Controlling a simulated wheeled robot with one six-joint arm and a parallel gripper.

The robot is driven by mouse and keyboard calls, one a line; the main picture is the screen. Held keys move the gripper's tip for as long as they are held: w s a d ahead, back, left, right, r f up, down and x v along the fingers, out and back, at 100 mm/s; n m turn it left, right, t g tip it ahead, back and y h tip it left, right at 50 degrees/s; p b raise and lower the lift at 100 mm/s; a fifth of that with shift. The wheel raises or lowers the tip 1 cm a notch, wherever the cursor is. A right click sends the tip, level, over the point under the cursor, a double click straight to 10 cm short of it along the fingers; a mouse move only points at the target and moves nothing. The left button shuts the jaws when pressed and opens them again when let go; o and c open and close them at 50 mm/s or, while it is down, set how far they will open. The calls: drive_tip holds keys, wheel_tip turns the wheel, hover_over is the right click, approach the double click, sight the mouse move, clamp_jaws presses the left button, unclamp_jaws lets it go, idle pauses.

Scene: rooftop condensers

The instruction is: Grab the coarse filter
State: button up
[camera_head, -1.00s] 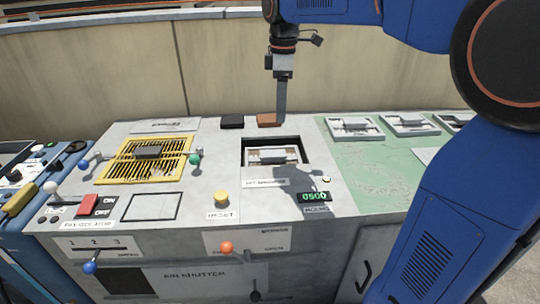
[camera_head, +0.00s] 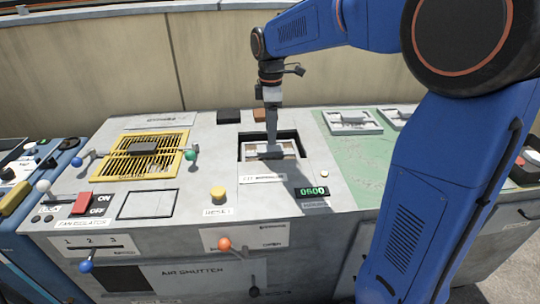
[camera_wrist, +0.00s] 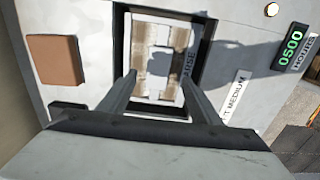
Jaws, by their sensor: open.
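The coarse filter (camera_wrist: 160,45) is a white-framed piece with a pale middle bar, sitting in a dark recessed slot. Part of its label reads "ARSE" in the wrist view. It also shows in the head view (camera_head: 284,149), partly hidden by my gripper. My gripper (camera_head: 271,150) points down over the slot. In the wrist view, the two fingers of my gripper (camera_wrist: 158,78) are apart and empty, with the filter's middle bar between and beyond their tips. I cannot tell whether the fingers touch the filter.
A label reading "T MEDIUM" (camera_wrist: 236,97) is beside the slot. A brown block (camera_wrist: 55,60) and a black block (camera_head: 228,116) lie behind it. Other white-framed filters (camera_head: 352,121) lie on the green mat (camera_head: 345,160). A yellow grille (camera_head: 115,165) is at left. A display (camera_head: 312,191) reads 0500.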

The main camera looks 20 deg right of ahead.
sight(270, 147)
drive_tip(key=shift+w+f, duration=0.2)
drive_tip(key=shift+f, duration=2.8)
drive_tip(key=c, duration=1.3)
